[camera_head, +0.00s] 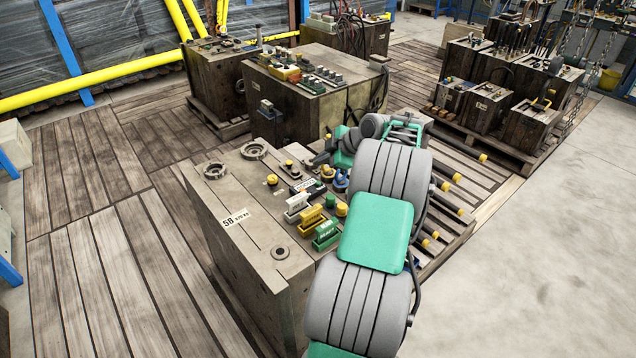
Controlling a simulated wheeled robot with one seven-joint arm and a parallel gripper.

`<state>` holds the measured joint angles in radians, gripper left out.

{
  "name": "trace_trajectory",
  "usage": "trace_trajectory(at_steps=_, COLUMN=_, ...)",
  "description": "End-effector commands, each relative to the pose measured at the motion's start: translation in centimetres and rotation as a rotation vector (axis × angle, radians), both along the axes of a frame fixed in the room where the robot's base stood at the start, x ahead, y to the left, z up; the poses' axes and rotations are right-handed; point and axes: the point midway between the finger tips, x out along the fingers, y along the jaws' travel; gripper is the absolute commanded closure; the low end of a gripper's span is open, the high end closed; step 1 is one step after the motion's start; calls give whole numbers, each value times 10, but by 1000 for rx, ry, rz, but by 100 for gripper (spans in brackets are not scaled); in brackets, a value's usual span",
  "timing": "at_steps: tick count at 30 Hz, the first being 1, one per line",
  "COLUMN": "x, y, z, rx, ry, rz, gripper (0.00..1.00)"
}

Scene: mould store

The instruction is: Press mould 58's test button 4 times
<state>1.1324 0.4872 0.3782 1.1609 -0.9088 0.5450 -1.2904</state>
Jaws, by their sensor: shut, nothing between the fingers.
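Mould 58 (238,240) is a large worn grey-brown block with a white label (236,217) reading 58 and a weight. I cannot tell which of these is the test button. My arm hides the mould's right side.
White, yellow and green connectors (312,218) stand on the mould's top near my arm. Another mould (300,105) stands close behind. More moulds (495,100) stand on a pallet at the upper right. Concrete floor (540,260) at the right is clear.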

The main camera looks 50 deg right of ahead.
Motion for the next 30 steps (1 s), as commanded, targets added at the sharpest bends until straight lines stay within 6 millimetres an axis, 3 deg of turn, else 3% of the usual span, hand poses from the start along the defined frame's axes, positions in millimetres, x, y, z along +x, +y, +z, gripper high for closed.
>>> trace_trajectory(at_steps=5, x=2, y=1, z=18, rx=-10, ry=-4, rz=5, gripper=100)
trace_trajectory(at_steps=9, x=4, y=17, z=66, rx=-22, ry=-6, rz=9, gripper=100)
trace_trajectory(at_steps=17, x=-1, y=10, z=37, rx=485, ry=38, rz=-541, gripper=100)
trace_trajectory(at_steps=24, x=0, y=2, z=38, rx=951, ry=39, rz=-1013, gripper=100)
trace_trajectory(at_steps=30, x=0, y=2, z=38, rx=1128, ry=44, rz=-1177, gripper=100)
